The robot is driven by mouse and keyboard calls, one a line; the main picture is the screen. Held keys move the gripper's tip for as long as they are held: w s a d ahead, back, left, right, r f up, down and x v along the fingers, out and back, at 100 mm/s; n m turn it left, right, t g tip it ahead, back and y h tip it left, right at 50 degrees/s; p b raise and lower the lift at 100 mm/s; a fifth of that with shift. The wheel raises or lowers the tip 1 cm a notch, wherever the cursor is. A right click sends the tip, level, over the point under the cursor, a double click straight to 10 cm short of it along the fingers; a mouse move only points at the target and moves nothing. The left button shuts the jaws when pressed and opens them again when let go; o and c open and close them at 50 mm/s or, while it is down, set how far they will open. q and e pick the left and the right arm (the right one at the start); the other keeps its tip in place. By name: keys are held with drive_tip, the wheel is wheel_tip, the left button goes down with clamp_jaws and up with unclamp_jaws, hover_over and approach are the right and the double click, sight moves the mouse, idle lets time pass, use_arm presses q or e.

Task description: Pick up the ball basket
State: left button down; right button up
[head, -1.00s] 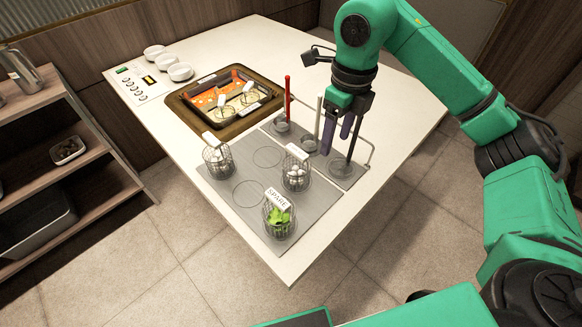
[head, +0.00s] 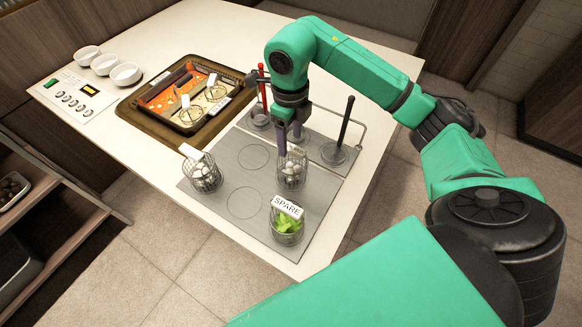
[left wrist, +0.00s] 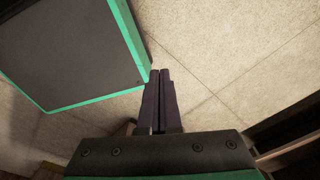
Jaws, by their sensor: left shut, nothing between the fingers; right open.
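Two wire baskets with whitish round contents stand on the grey mat (head: 222,205) in the head view: the left basket (head: 206,180) and the middle basket (head: 292,177). Each has a white tag on top, too small to read. I cannot tell which one the task calls the ball basket. My right gripper (head: 290,141) is open, pointing down just above the middle basket's tag; the fingers partly overlap its top in the picture, and contact is unclear. My left gripper (left wrist: 160,72) is shut and empty over the floor in the left wrist view.
A basket of green leaves (head: 287,229) tagged SPARE stands in front. A brown-rimmed tray (head: 133,108) with orange broth, white bowls (head: 125,75) and a control panel (head: 75,95) are at left. Red (head: 262,88) and black (head: 346,120) upright handles and a rail stand behind. Empty circles mark the mat.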

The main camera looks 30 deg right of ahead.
sight(291, 147)
drive_tip(key=f, duration=0.2)
drive_tip(key=f+p, duration=0.1)
drive_tip(key=f, duration=0.1)
drive_tip(key=shift+s, duration=0.3)
use_arm(q)
drive_tip(key=shift+w+a+r, duration=0.15)
drive_tip(key=shift+w+r, duration=0.4)
drive_tip(key=shift+r, duration=0.2)
use_arm(e)
drive_tip(key=shift+f, duration=0.1)
clamp_jaws()
use_arm(q)
drive_tip(key=shift+s+a, duration=0.1)
drive_tip(key=shift+a, duration=0.05)
use_arm(e)
drive_tip(key=shift+w, duration=0.1)
